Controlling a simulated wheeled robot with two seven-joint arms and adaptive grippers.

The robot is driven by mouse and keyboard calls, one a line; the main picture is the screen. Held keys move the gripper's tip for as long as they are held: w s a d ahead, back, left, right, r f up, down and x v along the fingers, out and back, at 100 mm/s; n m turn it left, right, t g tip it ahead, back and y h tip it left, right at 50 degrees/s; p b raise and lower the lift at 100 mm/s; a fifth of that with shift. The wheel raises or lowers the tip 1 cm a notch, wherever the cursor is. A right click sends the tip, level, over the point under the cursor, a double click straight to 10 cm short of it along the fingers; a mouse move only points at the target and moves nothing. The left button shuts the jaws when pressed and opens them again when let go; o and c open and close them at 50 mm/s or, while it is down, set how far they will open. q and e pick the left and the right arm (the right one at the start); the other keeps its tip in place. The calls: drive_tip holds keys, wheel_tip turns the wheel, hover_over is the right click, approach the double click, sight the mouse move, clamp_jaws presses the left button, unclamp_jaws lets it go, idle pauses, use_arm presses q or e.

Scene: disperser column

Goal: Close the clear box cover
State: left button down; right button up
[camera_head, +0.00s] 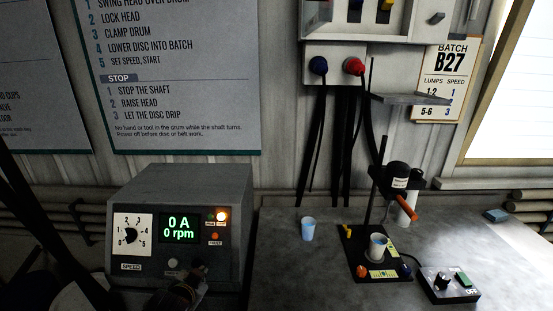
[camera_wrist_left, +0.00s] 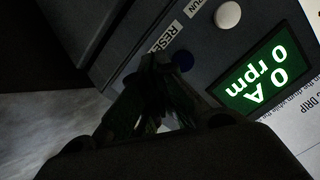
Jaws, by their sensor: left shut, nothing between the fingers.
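A pale wall box (camera_head: 375,24), cut off by the top edge of the head view, holds blue and yellow parts. I cannot make out a clear cover on it. A grey flat plate (camera_head: 408,98) sticks out below it to the right; I cannot tell whether this is the cover. My left gripper (camera_head: 199,270) is low at the front of the grey control box, far left of and below the wall box. In the left wrist view it is shut and empty (camera_wrist_left: 160,62), its tips beside the dark blue RESET button (camera_wrist_left: 183,61). Contact is unclear. My right gripper is not in view.
The control box (camera_head: 243,185) reads 0 A and 0 rpm, with an orange lamp lit. A small disperser stand (camera_head: 365,250), a blue cup (camera_head: 308,229) and a switch box (camera_head: 449,285) stand on the grey bench (camera_head: 285,265). Cables (camera_head: 344,140) hang above it.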

use_arm(q)
drive_tip(key=w+d+r+m+t+h, duration=0.15)
drive_tip(key=w+r+m+t, duration=0.25)
drive_tip(key=r, duration=0.8)
drive_tip(key=w+d+r+m+t+h, duration=0.15)
drive_tip(key=w+r+m+t, duration=0.3)
drive_tip(key=r, duration=0.65)
drive_tip(key=w+d+r+m+t, duration=0.2)
drive_tip(key=w+r+m+t, duration=0.15)
drive_tip(key=r, duration=0.85)
drive_tip(key=s+d+r+n+g+h, duration=0.4)
drive_tip(key=r+n+g+h, duration=0.25)
drive_tip(key=r+n, duration=0.4)
drive_tip(key=s+d+r+n+g+h, duration=0.3)
drive_tip(key=d+r+n+g+h, duration=0.3)
drive_tip(key=r+n, duration=0.4)
drive_tip(key=s+d+r+n+g+h, duration=0.35)
drive_tip(key=r+n+h, duration=0.4)
drive_tip(key=r, duration=0.45)
drive_tip(key=s+a+r+m+t+y, duration=0.2)
drive_tip(key=a+r+m+t+y, duration=0.1)
drive_tip(key=a+r+y, duration=0.3)
drive_tip(key=shift+a+r+t+y, duration=0.35)
drive_tip(key=shift+a+y, duration=0.15)
drive_tip(key=shift+a, duration=0.65)
drive_tip(key=shift+d, duration=0.1)
